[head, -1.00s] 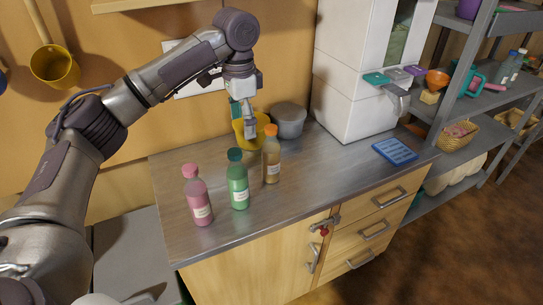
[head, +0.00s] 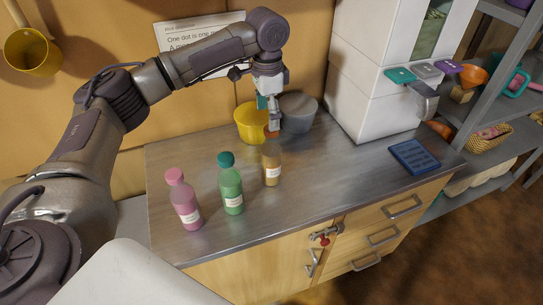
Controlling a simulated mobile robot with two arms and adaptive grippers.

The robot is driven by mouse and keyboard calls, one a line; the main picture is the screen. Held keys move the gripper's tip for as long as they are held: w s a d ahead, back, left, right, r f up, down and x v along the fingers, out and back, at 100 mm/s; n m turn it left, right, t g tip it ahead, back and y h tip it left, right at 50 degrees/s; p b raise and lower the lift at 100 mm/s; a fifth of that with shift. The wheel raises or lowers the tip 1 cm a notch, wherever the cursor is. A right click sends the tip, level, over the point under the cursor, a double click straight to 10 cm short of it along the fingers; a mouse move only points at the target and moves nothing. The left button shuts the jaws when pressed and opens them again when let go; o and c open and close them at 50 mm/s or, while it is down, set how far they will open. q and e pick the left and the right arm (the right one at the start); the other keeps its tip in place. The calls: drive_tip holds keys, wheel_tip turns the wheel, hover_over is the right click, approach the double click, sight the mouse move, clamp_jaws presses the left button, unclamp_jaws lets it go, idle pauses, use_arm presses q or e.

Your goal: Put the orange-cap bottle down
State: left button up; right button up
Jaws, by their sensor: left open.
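The orange-cap bottle (head: 272,172), with an amber body and white label, stands upright on the metal counter (head: 330,165). Its cap is mostly hidden at my left gripper (head: 272,128), with a little orange showing there. My left gripper points down at the top of the bottle and is open. I cannot tell whether the fingers touch the cap. My right gripper is not in view.
A green bottle (head: 232,191) and a pink bottle (head: 186,204) stand to the left. A yellow tub (head: 249,122) and a grey tub (head: 298,112) are behind. A blue tray (head: 414,157) lies right. The counter's right-middle is clear.

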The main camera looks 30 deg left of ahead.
sight(270, 136)
use_arm(q)
wheel_tip(270, 136, down, 3)
drive_tip(key=shift+w+r, duration=0.15)
drive_tip(key=shift+r, duration=0.05)
drive_tip(key=shift+w+f, duration=0.15)
drive_tip(key=shift+f, duration=0.2)
drive_tip(key=f, duration=0.1)
drive_tip(key=f+p, duration=0.2)
drive_tip(key=f, duration=0.1)
drive_tip(key=shift+s+d, duration=0.25)
drive_tip(key=shift+d, duration=0.1)
drive_tip(key=shift+w+f, duration=0.1)
drive_tip(key=shift+f, duration=0.45)
drive_tip(key=shift+r, duration=0.1)
clamp_jaws()
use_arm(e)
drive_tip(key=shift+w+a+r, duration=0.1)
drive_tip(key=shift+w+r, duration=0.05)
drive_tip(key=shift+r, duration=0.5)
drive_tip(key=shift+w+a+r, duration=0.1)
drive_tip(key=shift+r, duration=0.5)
